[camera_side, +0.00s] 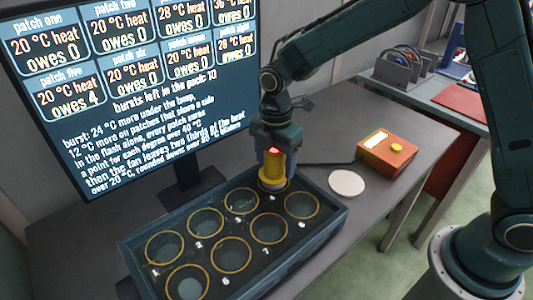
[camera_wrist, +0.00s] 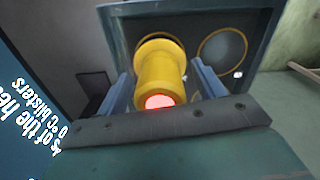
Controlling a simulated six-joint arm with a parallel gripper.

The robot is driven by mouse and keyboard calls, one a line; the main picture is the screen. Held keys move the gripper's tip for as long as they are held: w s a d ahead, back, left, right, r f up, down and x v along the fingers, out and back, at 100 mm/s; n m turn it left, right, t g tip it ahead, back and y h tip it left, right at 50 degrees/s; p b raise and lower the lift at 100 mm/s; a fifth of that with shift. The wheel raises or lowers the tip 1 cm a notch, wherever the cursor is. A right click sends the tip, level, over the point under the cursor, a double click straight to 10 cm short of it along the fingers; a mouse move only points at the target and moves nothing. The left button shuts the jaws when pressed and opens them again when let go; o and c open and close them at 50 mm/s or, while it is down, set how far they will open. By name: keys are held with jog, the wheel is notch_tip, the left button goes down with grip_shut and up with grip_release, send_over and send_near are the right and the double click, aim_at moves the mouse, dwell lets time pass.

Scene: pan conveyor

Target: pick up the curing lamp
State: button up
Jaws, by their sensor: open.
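The curing lamp (camera_side: 273,172) is a yellow cylinder with a wider base and a glowing red top. It stands upright at the back of the dark tray (camera_side: 312,241), over one of its ringed patches. My gripper (camera_side: 271,158) points down over the lamp. In the wrist view the lamp (camera_wrist: 160,72) sits between the two blue-grey fingers of my gripper (camera_wrist: 165,88). The fingers are apart, one on each side, with a gap visible at least on the right. The patch under the lamp is hidden.
A screen (camera_side: 130,90) stands behind the tray; it reads "patch five owes 4" and "bursts left in the pack 10". An orange box (camera_side: 388,158) with a yellow button and a white disc (camera_side: 346,183) lie right of the tray. The near right tabletop is clear.

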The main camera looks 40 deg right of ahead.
jog(key=c, duration=1.3)
jog(key=shift+r, duration=0.2)
notch_tip(320, 180, up, 20)
jog(key=shift+f, duration=0.15)
